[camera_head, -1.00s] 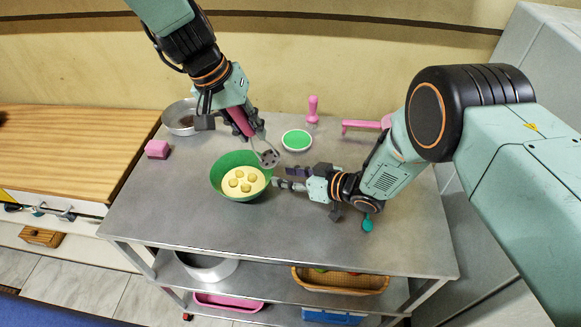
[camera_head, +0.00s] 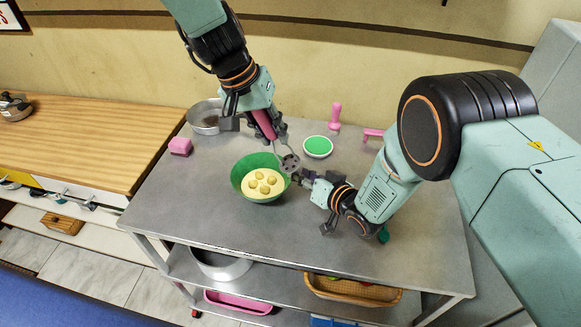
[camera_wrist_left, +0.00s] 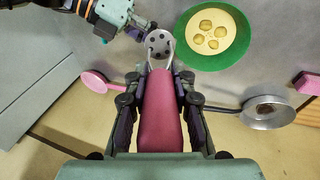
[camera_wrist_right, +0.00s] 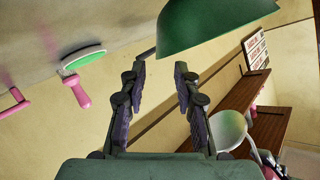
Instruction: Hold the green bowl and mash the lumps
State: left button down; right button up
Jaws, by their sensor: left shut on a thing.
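The green bowl (camera_head: 241,179) stands on the metal table with several round yellow lumps (camera_head: 264,182) in a pale mash. It also shows in the left wrist view (camera_wrist_left: 190,62). My left gripper (camera_head: 268,128) is shut on the pink handle of a masher (camera_wrist_left: 160,115). The masher's grey perforated head (camera_head: 289,163) is at the bowl's upper right edge, its height above the rim unclear. My right gripper (camera_head: 297,175) is close to the bowl's right side. In the right wrist view its fingers (camera_wrist_right: 160,85) are apart and empty, with the bowl (camera_wrist_right: 205,25) beyond the tips.
A metal pan (camera_head: 204,112) and a pink block (camera_head: 180,147) stand at the table's left. A green disc with a white rim (camera_head: 318,147), an upright pink object (camera_head: 336,115) and a pink-handled thing (camera_head: 373,134) are at the back. The front of the table (camera_head: 200,215) is clear.

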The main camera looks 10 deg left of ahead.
jog(key=shift+w+a+f, duration=0.15)
jog(key=shift+w+a, duration=0.1)
jog(key=shift+a, duration=0.2)
jog(key=x, duration=0.4)
jog(key=shift+w+d+f, duration=0.25)
jog(key=shift+w, duration=0.05)
jog(key=shift+w+a+f, duration=0.1)
jog(key=shift+w+a, duration=0.15)
jog(key=shift+a, duration=0.4)
jog(key=shift+w, duration=0.15)
jog(key=shift+w+f, duration=0.1)
jog(key=shift+f, duration=0.05)
jog(key=shift+c, duration=1.2)
jog(key=shift+s+r, duration=0.25)
grip_shut()
jog(key=shift+w+f, duration=0.15)
jog(key=shift+w, duration=0.05)
